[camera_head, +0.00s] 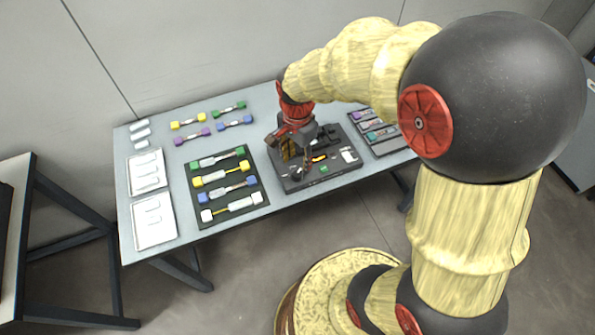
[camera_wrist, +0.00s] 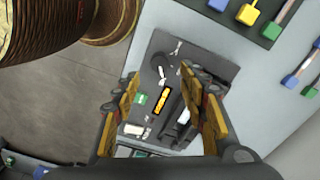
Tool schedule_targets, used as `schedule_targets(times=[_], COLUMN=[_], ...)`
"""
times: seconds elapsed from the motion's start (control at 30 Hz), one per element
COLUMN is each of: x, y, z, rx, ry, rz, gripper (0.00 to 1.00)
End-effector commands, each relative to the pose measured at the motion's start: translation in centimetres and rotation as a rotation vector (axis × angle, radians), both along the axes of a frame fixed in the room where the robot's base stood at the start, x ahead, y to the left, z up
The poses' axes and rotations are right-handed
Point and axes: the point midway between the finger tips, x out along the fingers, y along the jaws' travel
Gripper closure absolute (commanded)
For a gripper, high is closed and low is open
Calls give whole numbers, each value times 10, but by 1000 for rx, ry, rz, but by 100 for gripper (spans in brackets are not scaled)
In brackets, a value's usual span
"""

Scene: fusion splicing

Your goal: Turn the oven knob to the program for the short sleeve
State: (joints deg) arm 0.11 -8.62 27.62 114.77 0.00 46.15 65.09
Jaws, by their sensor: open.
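The dark splicing station (camera_head: 330,178) stands on the grey table, under my gripper (camera_head: 293,152). In the wrist view, the station (camera_wrist: 208,62) lies between and beyond the fingers of my gripper (camera_wrist: 160,82). The fingers are spread apart with nothing between their tips. A dark round part (camera_wrist: 160,61), which looks like the oven knob, shows just beyond the gap. A small white mark lies beside it. Its pointing direction and the program labels are too small to read. In the head view, my gripper partly covers the station's left side.
A dark tray (camera_head: 257,168) with several coloured-ended cable pieces lies left of the station. Loose pieces (camera_head: 187,120) lie behind it. White trays (camera_head: 153,234) stand at the left. A dark rack (camera_head: 388,150) stands right of the station, close by.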

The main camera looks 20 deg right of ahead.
Motion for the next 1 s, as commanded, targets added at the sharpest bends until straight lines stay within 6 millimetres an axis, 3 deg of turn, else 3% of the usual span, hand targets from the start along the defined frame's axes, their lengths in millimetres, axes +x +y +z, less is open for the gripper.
schedule_targets(times=[0.2, 0.4, 0.77, 1.0], x=[-1, -1, -1, -1], y=[0, 0, 0, 0], z=[-39, -60, -65, -65], rx=[0, 0, 0, 0], ry=[4, 2, 1, 1], rz=[2, 3, 3, 4], gripper=[57, 57, 57, 70])
